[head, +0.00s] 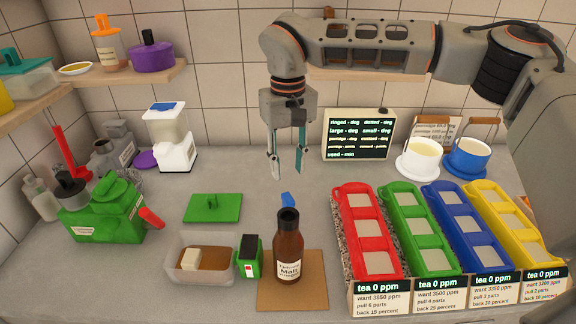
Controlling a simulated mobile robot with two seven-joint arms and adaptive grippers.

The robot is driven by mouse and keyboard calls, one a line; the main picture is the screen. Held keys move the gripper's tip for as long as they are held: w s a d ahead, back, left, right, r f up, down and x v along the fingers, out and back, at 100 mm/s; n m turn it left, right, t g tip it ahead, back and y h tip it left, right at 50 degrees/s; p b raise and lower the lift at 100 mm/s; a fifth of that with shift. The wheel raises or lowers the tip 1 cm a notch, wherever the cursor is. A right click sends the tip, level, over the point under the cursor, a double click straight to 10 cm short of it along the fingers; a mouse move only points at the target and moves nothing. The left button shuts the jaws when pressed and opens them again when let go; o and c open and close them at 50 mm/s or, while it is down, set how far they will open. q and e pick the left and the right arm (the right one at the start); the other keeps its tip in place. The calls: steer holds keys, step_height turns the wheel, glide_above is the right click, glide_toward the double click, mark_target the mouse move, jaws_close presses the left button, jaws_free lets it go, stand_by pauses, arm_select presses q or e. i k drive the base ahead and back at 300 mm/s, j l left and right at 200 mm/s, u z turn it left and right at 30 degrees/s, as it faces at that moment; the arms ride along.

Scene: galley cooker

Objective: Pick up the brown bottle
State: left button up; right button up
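The brown bottle (290,254) stands upright in the head view, on a brown board (310,295) near the front of the counter. It has a dark cap and a pale label that reads "Malt". My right gripper (288,172) hangs from the arm at the upper right, fingers pointing down. Its two fingers are apart with nothing between them. It appears above and behind the bottle's cap, not touching it. My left gripper is not in view.
A green and black box (249,257) and a clear tub (200,278) stand close left of the bottle. A red three-part tray (365,267) stands to its right. A small blue item (287,198) shows behind the cap. A green lid (213,208) lies further left.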

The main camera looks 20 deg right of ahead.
mark_target(288, 242)
steer(key=k+l, duration=1.1)
steer(key=k, duration=0.2)
